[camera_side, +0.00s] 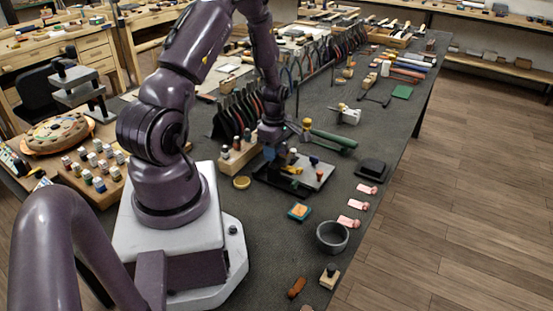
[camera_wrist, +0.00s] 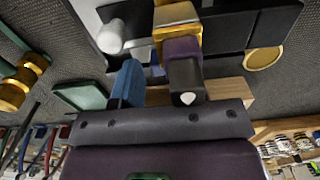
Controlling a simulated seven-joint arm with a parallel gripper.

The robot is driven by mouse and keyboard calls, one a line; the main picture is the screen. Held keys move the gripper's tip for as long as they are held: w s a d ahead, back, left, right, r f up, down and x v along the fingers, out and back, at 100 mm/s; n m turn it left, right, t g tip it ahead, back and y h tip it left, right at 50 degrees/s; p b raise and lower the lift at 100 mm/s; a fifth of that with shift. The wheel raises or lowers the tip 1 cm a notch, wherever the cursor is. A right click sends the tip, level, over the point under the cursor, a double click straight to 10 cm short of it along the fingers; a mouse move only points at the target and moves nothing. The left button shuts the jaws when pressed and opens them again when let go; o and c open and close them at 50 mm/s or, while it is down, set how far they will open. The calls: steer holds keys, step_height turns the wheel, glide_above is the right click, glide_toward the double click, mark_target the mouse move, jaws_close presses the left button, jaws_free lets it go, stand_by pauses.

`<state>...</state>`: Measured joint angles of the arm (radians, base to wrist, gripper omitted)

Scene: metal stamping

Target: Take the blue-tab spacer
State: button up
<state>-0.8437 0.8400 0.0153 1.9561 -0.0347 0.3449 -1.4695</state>
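My gripper (camera_side: 271,135) points down over a dark press-like fixture in the side view; its tips are hard to make out there. In the wrist view a dark finger with a white mark (camera_wrist: 187,82) reaches forward from the grey palm bar. Left of it is a blue block-shaped piece (camera_wrist: 127,84); I cannot tell whether it is the blue-tab spacer or covers the other finger. A gap shows between the two, with nothing clearly gripped. A small blue piece (camera_side: 270,153) also shows just under my gripper in the side view.
The fixture has a grey plate (camera_side: 317,172) and a brass part that shows in the wrist view (camera_wrist: 175,18). A wooden block with several bottles (camera_side: 237,155) stands left of it. Pliers rack (camera_side: 238,113) and green-handled tool (camera_side: 333,139) lie behind. The bench front holds a grey bowl (camera_side: 332,237).

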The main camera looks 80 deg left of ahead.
jaws_close()
steer(key=shift+r, duration=0.1)
